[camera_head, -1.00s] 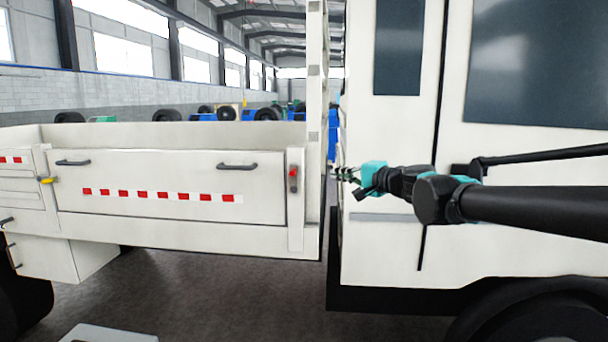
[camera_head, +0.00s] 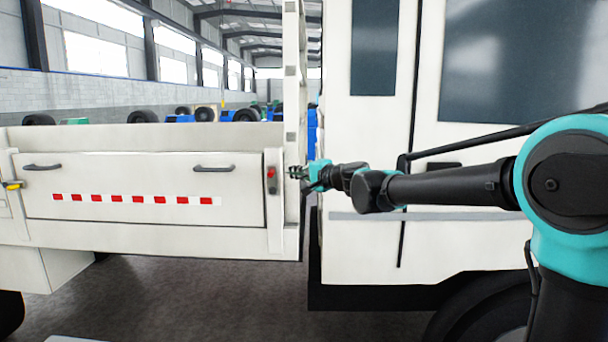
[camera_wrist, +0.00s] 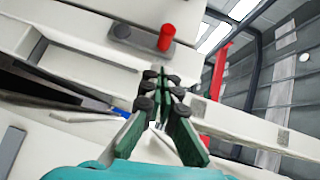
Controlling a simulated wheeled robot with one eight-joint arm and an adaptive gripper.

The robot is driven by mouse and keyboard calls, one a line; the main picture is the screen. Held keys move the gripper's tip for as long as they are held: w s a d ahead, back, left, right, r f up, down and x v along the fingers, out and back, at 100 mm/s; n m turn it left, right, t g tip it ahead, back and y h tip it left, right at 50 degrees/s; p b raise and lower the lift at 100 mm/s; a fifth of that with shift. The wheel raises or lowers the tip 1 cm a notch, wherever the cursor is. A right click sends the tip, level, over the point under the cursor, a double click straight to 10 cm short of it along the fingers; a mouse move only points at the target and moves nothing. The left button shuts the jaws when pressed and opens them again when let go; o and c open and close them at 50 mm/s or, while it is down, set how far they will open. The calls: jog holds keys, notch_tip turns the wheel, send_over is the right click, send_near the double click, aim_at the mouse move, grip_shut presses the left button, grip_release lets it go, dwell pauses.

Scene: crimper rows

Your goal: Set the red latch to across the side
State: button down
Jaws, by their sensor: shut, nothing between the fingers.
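The red latch (camera_head: 271,173) sits on a grey plate on the white post at the right end of the truck's side panel (camera_head: 130,225). In the head view it looks upright along the post. In the wrist view the red latch (camera_wrist: 167,38) is a red cylinder standing out from a dark grey plate (camera_wrist: 140,36), beyond the fingertips. My gripper (camera_head: 296,172) is just right of the latch in the head view, apart from it. In the wrist view my gripper (camera_wrist: 160,84) has its fingertips close together with nothing between them.
A tall white upright (camera_head: 291,100) stands between the latch post and the cab (camera_head: 365,140), close to my gripper. A yellow latch (camera_head: 12,185) is at the panel's left end. Grey handles (camera_head: 213,168) stick out from the panel.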

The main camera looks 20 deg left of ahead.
aim_at(273, 170)
jog(key=shift+s+a+f, duration=0.15)
jog(key=shift+s+a, duration=0.1)
jog(key=shift+a, duration=0.55)
jog(key=shift+s+a+f, duration=0.1)
jog(key=shift+s+a, duration=0.15)
jog(key=shift+a, duration=0.55)
jog(key=shift+s+a+r+n+g+h, duration=0.1)
jog(key=shift+a+r+n+g+h, duration=0.1)
jog(key=shift+a+n+g+h, duration=0.15)
jog(key=shift+s+a+r+n+h, duration=0.15)
jog(key=shift+a+r+n+h, duration=0.05)
jog(key=shift+a+n+h, duration=0.35)
jog(key=shift+s+a+r+n+h, duration=0.15)
jog(key=shift+a+n+h, duration=0.25)
jog(key=shift+a+h, duration=0.15)
jog(key=shift+s+a+f+n+h, duration=0.3)
jog(key=shift+a+f+n+h, duration=0.55)
jog(key=shift+a+h, duration=0.65)
jog(key=shift+s+a+f+n+h, duration=0.35)
jog(key=shift+a+f+n+h, duration=0.55)
jog(key=shift+h, duration=0.9)
jog(key=shift+s+a+f+n+h, duration=0.3)
jog(key=shift+a+f+n+h, duration=0.25)
jog(key=shift+a+n+h, duration=0.8)
jog(key=shift+a+m+h, duration=0.3)
jog(key=shift+r, duration=0.1)
